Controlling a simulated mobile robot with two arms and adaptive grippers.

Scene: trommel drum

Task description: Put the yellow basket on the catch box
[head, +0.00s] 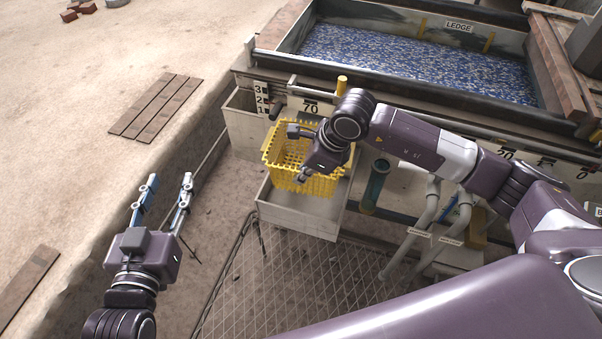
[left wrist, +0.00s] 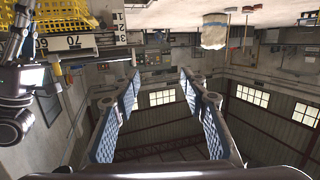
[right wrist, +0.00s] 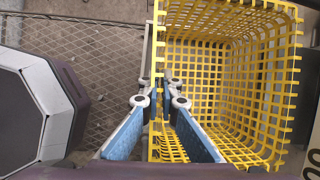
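The yellow basket (head: 276,155) is an open lattice crate. In the head view it is over the pale grey open box (head: 297,222), which looks like the catch box; I cannot tell whether it rests on it or hangs just above.
A trough of blue granules (head: 415,62) with a LEDGE label stands behind. A teal cylinder (head: 375,186) and grey pipes (head: 425,215) stand right of the box. A mesh grate (head: 290,280) covers the floor in front. Wooden planks (head: 156,105) lie on sand at left.

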